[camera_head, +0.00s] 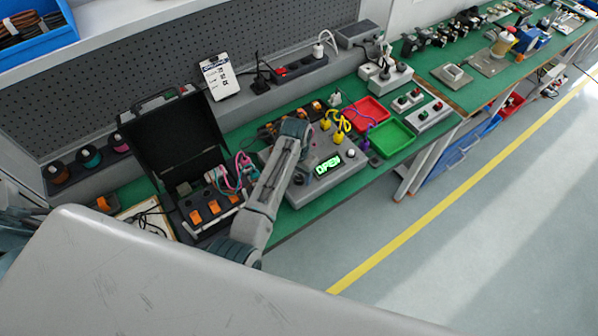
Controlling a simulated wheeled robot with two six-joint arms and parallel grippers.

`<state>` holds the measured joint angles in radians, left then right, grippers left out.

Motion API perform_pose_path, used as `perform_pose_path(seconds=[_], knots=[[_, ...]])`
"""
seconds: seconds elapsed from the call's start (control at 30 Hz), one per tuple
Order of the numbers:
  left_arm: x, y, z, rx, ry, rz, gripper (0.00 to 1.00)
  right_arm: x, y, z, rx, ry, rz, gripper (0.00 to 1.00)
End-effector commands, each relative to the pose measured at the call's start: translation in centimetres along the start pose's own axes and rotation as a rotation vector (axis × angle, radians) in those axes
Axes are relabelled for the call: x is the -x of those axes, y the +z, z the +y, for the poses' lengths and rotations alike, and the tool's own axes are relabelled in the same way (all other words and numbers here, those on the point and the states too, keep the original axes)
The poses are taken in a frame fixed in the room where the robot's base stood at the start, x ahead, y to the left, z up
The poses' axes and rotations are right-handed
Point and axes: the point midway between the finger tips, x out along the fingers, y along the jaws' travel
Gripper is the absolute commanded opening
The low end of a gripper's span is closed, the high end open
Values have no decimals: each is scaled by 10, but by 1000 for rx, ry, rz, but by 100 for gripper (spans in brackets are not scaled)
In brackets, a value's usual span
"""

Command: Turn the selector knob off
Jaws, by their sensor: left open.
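A grey control box (330,188) with a lit green display reading "OPEN" (327,165) sits on the green bench. Its top carries a dark round knob (298,178) left of the display and a small pale knob (350,153) right of it. I cannot tell which is the selector knob, or its setting. My left arm reaches up across the box's left side. My left gripper (304,142) is open near the back left of the box, small and partly hidden by its wrist. I see no contact with a knob. My right gripper is not in view.
An open black case (172,140) with orange parts stands left of the arm. Yellow and purple cables rise behind the box. Red (369,109) and green (392,137) trays and a button box (427,116) lie to the right. The floor in front is clear.

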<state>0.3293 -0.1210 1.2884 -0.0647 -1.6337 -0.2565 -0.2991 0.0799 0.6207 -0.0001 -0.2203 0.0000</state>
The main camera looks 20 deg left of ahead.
Motion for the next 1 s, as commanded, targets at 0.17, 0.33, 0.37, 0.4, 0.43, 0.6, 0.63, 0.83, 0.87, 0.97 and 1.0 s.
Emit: perform_pose_path(seconds=[0.17,0.33,0.37,0.4,0.43,0.6,0.63,0.83,0.87,0.97,1.0], knots=[[-1,0,0,0,0,1,52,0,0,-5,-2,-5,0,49],[-1,0,0,0,0,1,34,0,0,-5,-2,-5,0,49],[-1,0,0,0,0,1,28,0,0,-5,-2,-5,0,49],[-1,0,0,0,0,1,20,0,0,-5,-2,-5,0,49],[-1,0,0,0,0,1,14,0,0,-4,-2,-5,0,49],[-1,0,0,2,0,1,7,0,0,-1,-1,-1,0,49],[-1,0,0,5,0,1,7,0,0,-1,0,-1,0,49],[-1,0,0,51,0,3,7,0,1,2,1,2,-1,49],[-1,0,0,63,0,4,7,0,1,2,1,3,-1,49],[0,0,0,119,0,7,7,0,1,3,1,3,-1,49],[0,0,0,146,0,9,7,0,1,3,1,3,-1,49]])
